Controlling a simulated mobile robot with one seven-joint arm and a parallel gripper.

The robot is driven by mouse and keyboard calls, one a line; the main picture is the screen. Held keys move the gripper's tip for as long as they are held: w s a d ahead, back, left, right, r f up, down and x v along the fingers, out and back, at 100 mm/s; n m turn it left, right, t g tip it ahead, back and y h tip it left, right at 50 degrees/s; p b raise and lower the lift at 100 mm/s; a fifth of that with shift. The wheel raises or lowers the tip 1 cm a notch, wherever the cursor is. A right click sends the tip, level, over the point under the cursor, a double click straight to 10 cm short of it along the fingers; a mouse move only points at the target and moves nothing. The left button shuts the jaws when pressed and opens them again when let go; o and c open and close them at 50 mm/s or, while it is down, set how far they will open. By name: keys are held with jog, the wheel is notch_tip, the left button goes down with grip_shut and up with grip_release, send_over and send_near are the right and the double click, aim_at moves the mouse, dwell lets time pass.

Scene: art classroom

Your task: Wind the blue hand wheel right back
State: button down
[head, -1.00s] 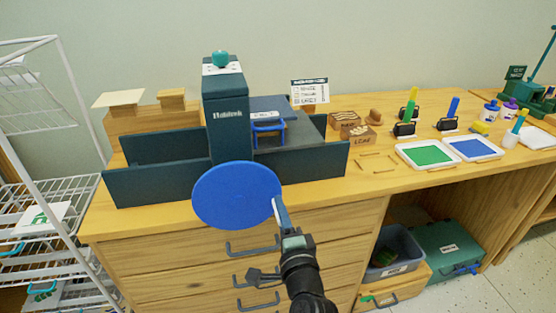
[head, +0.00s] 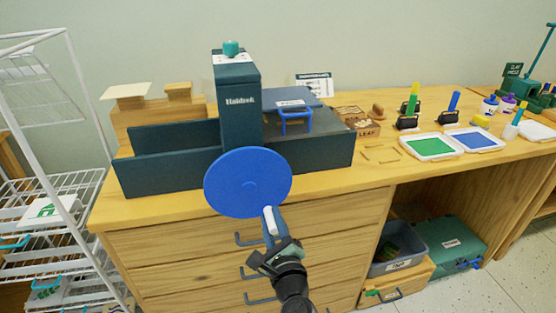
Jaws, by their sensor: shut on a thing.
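The blue hand wheel (head: 243,180) is a flat disc on the front of a dark teal press marked "Haldrok" (head: 238,115). My gripper (head: 271,230) is at the wheel's lower right edge. It is shut on the wheel's handle (head: 268,214), a pale grip that shows between the fingers. The fingers hide part of the handle. The press's flat bed and a blue-handled block (head: 293,117) lie to the right of its column.
A white wire rack (head: 50,170) stands close on the left. Wooden drawers with dark handles (head: 250,240) are below the wheel. Green (head: 432,146) and blue (head: 474,139) ink trays lie on the bench to the right. Open floor shows at the lower right.

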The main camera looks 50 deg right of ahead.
jog(key=shift+w+a+f+m, duration=0.15)
jog(key=shift+w+a+m, duration=0.35)
jog(key=shift+m, duration=0.3)
jog(key=shift+a, duration=0.1)
jog(key=c, duration=0.7)
grip_release()
jog(key=shift+o, duration=0.2)
jog(key=shift+s, duration=0.1)
jog(key=p+v, duration=0.1)
jog(key=v, duration=1.2)
jog(key=shift+p, duration=0.4)
